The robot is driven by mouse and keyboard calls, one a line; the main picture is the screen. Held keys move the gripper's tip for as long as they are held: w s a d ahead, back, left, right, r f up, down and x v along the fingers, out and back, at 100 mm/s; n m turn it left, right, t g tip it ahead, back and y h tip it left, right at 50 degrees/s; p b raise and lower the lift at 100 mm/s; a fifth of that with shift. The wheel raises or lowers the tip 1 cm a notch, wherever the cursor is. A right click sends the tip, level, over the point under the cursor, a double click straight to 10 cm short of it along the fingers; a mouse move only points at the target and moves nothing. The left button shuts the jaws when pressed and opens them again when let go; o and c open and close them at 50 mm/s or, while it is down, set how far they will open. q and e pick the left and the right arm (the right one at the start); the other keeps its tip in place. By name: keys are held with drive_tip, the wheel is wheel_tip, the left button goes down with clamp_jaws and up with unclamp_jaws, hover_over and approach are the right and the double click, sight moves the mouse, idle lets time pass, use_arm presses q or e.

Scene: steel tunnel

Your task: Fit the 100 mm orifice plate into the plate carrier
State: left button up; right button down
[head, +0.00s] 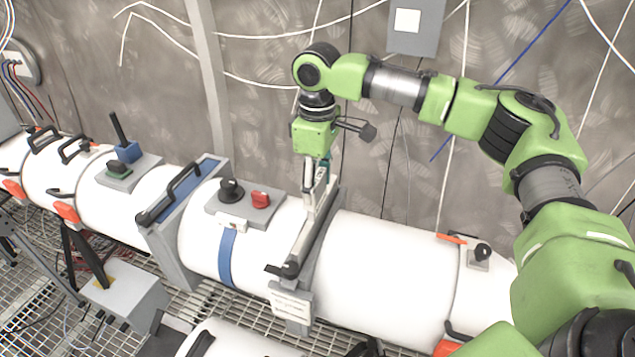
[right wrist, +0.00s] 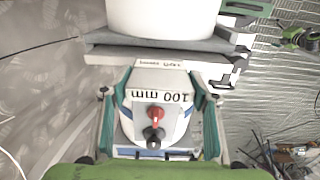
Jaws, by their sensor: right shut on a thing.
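My right gripper (head: 318,190) points down at the plate carrier (head: 318,238), a grey upright frame across the white pipe. The gripper is shut on the orifice plate (head: 312,208), which shows nearly edge-on in the head view. In the right wrist view, its pale face marked "100 mm" (right wrist: 160,97) lies between the teal fingers (right wrist: 158,112). The carrier's grey edge (right wrist: 115,54) runs beyond it. The plate is at or just above the carrier; I cannot tell how far it is seated, since fingers and frame hide its lower part. My left gripper is not in view.
A black knob (head: 231,190) and red knob (head: 261,199) stand on the pipe left of the carrier. Further left is another grey frame (head: 180,262) with a black handle. A dark lever (head: 283,270) sits at the carrier's near end. The wall is behind.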

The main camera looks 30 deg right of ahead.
drive_tip(key=shift+f, duration=0.15)
drive_tip(key=c, duration=0.8)
unclamp_jaws()
drive_tip(key=shift+s, duration=0.1)
drive_tip(key=shift+r, duration=0.55)
wheel_tip(320, 180, up, 11)
drive_tip(key=b, duration=0.3)
drive_tip(key=shift+r, duration=0.55)
drive_tip(key=shift+f, duration=0.1)
